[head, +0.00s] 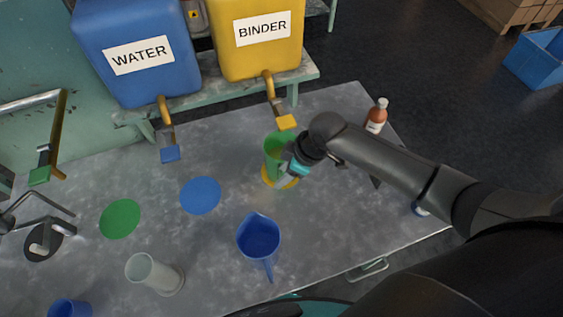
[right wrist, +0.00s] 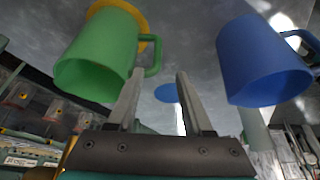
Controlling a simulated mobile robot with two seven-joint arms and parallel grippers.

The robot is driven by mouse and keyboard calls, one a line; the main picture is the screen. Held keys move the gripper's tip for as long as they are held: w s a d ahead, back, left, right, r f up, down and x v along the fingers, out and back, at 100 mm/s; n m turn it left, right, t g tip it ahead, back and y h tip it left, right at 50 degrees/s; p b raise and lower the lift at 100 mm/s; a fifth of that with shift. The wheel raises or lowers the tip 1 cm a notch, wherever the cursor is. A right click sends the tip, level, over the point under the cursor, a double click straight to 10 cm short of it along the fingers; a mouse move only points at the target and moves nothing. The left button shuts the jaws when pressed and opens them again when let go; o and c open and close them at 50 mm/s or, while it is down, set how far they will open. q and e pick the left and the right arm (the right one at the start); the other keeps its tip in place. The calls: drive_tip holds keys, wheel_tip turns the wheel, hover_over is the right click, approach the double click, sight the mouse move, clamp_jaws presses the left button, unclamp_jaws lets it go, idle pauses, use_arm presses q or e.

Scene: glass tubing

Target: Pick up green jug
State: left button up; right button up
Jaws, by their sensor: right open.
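The green jug (head: 272,146) stands on a yellow disc (head: 268,181) on the grey table, below the binder tap. In the right wrist view, the jug (right wrist: 98,55) is at the upper left, with its handle (right wrist: 156,52) pointing right. My right gripper (head: 289,172) is at the jug's right side in the head view and hides part of it. In the right wrist view, its two fingers (right wrist: 160,78) are apart, with the handle close to the left fingertip. I cannot tell whether they touch. My left gripper is not in view.
A blue jug (head: 258,240) stands nearer the front edge. A grey-white cylinder (head: 150,272) stands left of it. Blue (head: 200,195) and green (head: 120,218) discs lie bare. The binder tap (head: 284,120) hangs just behind the green jug. A brown bottle (head: 377,115) stands at the back right.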

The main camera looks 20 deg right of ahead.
drive_tip(key=shift+d+b+x, duration=0.2)
drive_tip(key=shift+x, duration=1.05)
drive_tip(key=shift+d+b+x, duration=0.15)
drive_tip(key=shift+x, duration=1.1)
drive_tip(key=shift+f, duration=0.15)
drive_tip(key=shift+c, duration=0.2)
clamp_jaws()
